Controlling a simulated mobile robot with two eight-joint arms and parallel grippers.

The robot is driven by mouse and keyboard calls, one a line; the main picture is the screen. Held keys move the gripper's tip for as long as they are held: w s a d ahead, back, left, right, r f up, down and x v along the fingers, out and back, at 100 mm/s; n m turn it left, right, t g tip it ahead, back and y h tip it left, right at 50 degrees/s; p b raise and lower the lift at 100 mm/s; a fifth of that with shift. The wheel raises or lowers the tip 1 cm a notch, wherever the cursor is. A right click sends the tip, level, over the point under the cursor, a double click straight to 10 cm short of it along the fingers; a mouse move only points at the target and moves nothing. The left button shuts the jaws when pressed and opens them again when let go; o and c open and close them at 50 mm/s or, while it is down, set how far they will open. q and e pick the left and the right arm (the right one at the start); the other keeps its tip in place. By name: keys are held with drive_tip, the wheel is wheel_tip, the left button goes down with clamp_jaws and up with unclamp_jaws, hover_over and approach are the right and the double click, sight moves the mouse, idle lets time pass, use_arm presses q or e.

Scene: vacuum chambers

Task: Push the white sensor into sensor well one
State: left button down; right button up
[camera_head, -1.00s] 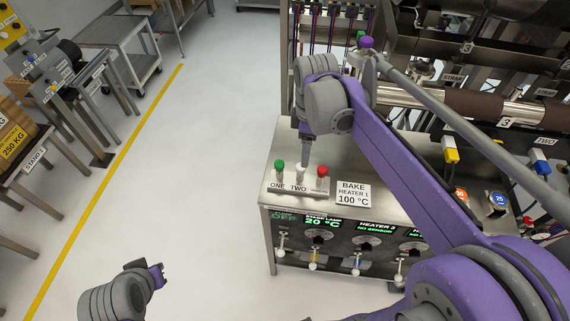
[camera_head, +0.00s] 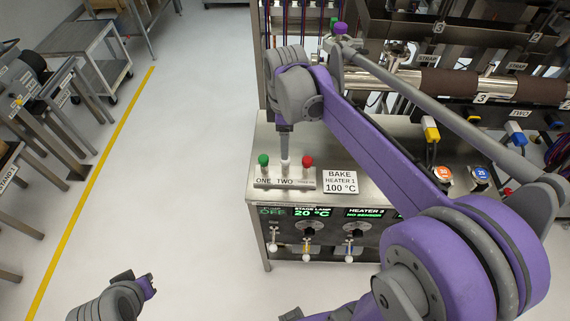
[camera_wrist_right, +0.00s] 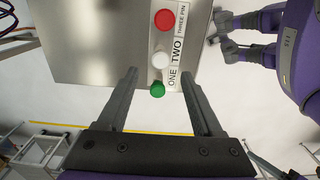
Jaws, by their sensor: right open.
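A white-topped piece (camera_head: 285,166), which looks like the white sensor, stands in a small holder (camera_head: 268,183) labelled ONE, TWO and THREE PIN. It stands between a green-topped piece (camera_head: 263,160) and a red-topped piece (camera_head: 307,162). My right gripper (camera_head: 285,152) points down just at the white piece. In the right wrist view my right gripper (camera_wrist_right: 161,80) is open and empty; the white top (camera_wrist_right: 160,59) shows ahead of the gap between its fingers, the green top (camera_wrist_right: 157,90) inside it. My left gripper (camera_head: 150,285) is low at the left, its jaw opening unclear. I cannot make out sensor well one.
The holder stands on a steel bench top (camera_head: 285,135), beside a sign (camera_head: 340,181) reading BAKE HEATER 1 100 °C. The bench front carries displays and several knobs. White and yellow connectors (camera_head: 431,129) lie further right. Open floor (camera_head: 180,200) is at the left.

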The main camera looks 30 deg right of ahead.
wheel_tip(320, 180, down, 7)
drive_tip(key=b, duration=0.3)
drive_tip(key=shift+s, duration=0.1)
use_arm(q)
drive_tip(key=f, duration=0.1)
drive_tip(key=s+f, duration=0.1)
drive_tip(key=f, duration=0.1)
drive_tip(key=s+f, duration=0.1)
drive_tip(key=f, duration=0.1)
drive_tip(key=shift+f, duration=0.1)
idle(0.3)
use_arm(e)
clamp_jaws()
idle(0.3)
use_arm(q)
drive_tip(key=shift+r, duration=0.2)
use_arm(e)
drive_tip(key=shift+r, duration=0.15)
idle(0.9)
